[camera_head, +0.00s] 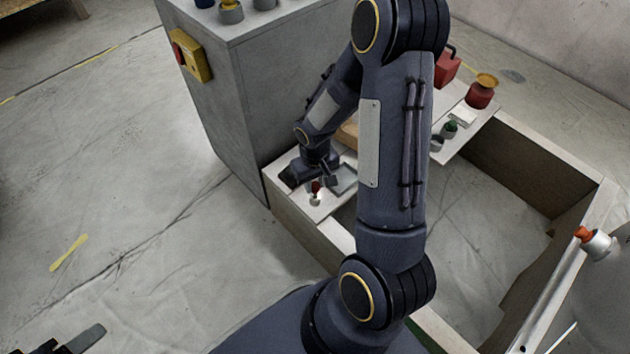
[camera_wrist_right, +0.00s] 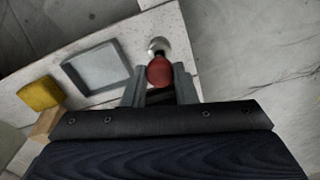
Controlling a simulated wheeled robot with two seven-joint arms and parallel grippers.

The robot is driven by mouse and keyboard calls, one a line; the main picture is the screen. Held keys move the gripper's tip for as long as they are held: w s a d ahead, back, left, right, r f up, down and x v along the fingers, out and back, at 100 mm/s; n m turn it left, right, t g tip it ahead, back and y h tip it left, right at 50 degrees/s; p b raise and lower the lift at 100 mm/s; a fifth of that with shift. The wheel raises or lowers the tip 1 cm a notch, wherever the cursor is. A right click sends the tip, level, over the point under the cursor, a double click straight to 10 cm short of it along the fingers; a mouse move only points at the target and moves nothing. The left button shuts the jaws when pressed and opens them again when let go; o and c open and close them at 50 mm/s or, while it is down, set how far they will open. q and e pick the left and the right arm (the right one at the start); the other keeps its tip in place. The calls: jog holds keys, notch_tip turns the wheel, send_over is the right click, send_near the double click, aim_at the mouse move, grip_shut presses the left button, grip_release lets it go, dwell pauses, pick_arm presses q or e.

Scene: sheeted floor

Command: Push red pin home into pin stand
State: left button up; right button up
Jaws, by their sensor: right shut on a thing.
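The red pin (camera_head: 316,186) shows small in the head view, and its round red head (camera_wrist_right: 159,71) is clear in the wrist view. My right gripper (camera_head: 319,181) is shut on the pin, one finger at each side of its head. The pale, shiny pin stand (camera_head: 315,200) is on the ledge just below the pin. In the wrist view the stand (camera_wrist_right: 157,45) lies just beyond the red head. I cannot tell how deep the pin sits in it. Part of my left gripper (camera_head: 80,341) shows at the lower left corner; its jaws are not clear.
A grey square tray (camera_wrist_right: 97,68) lies on the ledge beside the stand, with a yellow block (camera_wrist_right: 40,93) farther left. A tall grey cabinet (camera_head: 240,90) stands close behind the ledge. Red and green containers stand on the far right shelf.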

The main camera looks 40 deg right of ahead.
jog(key=shift+f+b, duration=1.25)
jog(key=shift+f, duration=0.25)
dwell(0.3)
jog(key=o, duration=1.1)
jog(key=shift+r, duration=0.15)
notch_tip(320, 180, up, 6)
jog(key=p, duration=0.3)
jog(key=shift+r, duration=0.2)
jog(key=shift+r+p, duration=0.5)
jog(key=shift+r, duration=0.1)
